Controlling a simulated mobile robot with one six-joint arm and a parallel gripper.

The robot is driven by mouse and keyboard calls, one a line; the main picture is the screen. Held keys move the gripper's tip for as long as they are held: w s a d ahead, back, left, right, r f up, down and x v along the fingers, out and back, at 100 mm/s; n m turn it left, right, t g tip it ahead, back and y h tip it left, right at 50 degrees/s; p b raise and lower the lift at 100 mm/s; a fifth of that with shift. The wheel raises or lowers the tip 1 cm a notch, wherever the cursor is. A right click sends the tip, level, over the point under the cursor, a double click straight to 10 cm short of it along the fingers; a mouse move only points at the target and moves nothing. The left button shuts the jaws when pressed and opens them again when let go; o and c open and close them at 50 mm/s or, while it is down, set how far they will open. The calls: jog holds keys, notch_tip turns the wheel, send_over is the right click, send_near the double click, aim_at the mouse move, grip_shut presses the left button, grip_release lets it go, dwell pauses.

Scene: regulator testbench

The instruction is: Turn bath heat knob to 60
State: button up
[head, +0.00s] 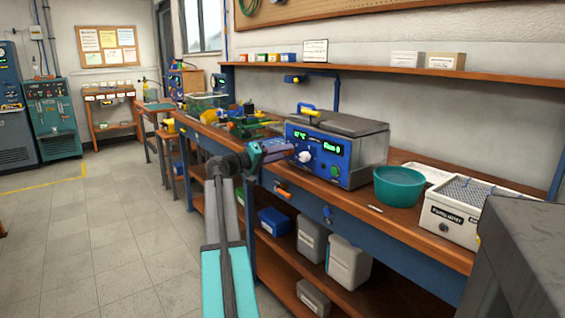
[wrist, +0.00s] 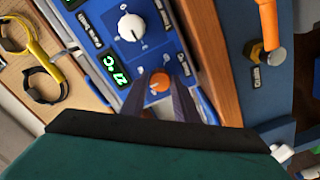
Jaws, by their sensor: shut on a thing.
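The bath (head: 345,150) is a grey-lidded unit with a blue front panel, standing on the bench. Its panel carries a white knob (head: 304,156), which also shows in the wrist view (wrist: 131,27), and green lit displays. A temperature display (wrist: 115,65) in °C sits beside the knobs; its digits are hard to read. My gripper (wrist: 160,84) is at the panel's left part, its two fingers closed around a small orange knob (wrist: 160,81). In the head view my gripper (head: 288,153) hides that orange knob. The knob's setting cannot be read.
A teal bowl (head: 399,186) and a white box (head: 458,212) stand right of the bath. An orange-handled valve (wrist: 267,25) is on the bench's blue front edge. Tools and clutter lie left of the bath. The floor at left is clear.

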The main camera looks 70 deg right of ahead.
jog(key=m+b, duration=0.4)
jog(key=b, duration=0.1)
jog(key=m+b, duration=0.2)
jog(key=m, duration=0.1)
jog(key=shift+f, duration=0.25)
jog(key=m+b, duration=0.6)
jog(key=shift+b, duration=0.3)
jog(key=m+b, duration=0.3)
jog(key=m, duration=0.1)
jog(key=m+b, duration=0.3)
jog(key=m, duration=0.2)
jog(key=m+b, duration=0.4)
jog(key=shift+w+r+m, duration=0.1)
jog(key=shift+r+m, duration=0.15)
jog(key=shift+m, duration=0.15)
jog(key=o, duration=1.1)
jog(key=shift+c, duration=0.2)
